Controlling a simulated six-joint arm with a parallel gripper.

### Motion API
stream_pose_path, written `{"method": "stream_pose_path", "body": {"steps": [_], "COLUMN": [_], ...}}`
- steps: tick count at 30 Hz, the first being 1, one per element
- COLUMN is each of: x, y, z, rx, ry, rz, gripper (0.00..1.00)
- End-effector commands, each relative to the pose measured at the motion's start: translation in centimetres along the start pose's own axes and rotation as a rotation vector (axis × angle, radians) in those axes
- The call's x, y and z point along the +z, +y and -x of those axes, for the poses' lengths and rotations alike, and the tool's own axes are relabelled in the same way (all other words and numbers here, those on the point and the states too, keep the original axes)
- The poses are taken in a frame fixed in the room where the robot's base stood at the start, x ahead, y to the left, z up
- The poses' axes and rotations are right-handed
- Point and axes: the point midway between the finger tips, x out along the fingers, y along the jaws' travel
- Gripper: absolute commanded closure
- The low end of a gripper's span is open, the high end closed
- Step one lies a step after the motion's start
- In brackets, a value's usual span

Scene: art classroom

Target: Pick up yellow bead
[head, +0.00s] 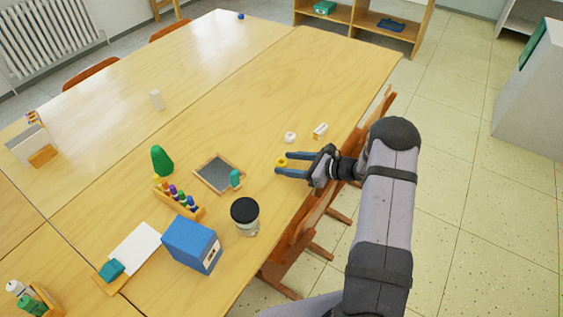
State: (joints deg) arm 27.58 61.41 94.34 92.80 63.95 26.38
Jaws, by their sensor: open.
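The yellow bead (281,162) is a small round piece near the right edge of the wooden table. My gripper (281,164) reaches in from the right, low over the table. Its two blue-grey fingers are apart and point left. The bead shows at the fingertips, by the upper finger's end. I cannot tell from this view whether a finger touches it or whether it lies fully between them.
On the table (300,75), a white bead (290,137) and a small white-and-wood block (320,130) lie just beyond my gripper. The far table is mostly clear.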

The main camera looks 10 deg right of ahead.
Motion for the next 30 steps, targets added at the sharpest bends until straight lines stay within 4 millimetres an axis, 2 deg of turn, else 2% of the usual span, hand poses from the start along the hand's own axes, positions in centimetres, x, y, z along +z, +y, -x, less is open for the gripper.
{"method": "stream_pose_path", "body": {"steps": [4, 11, 13, 17, 30], "x": [0.01, -0.04, -0.04, -0.04, 0.35], "y": [0.05, 0.00, 0.00, 0.00, -0.04], "z": [-1.01, -1.11, -1.10, -1.08, -0.93], "rx": [0.001, 0.000, 0.000, 0.000, -0.001], "ry": [0.000, 0.000, 0.000, 0.000, 0.000], "rz": [0.001, 0.000, 0.000, 0.000, 0.002], "gripper": [0.50, 0.50, 0.62, 0.93, 0.93]}}
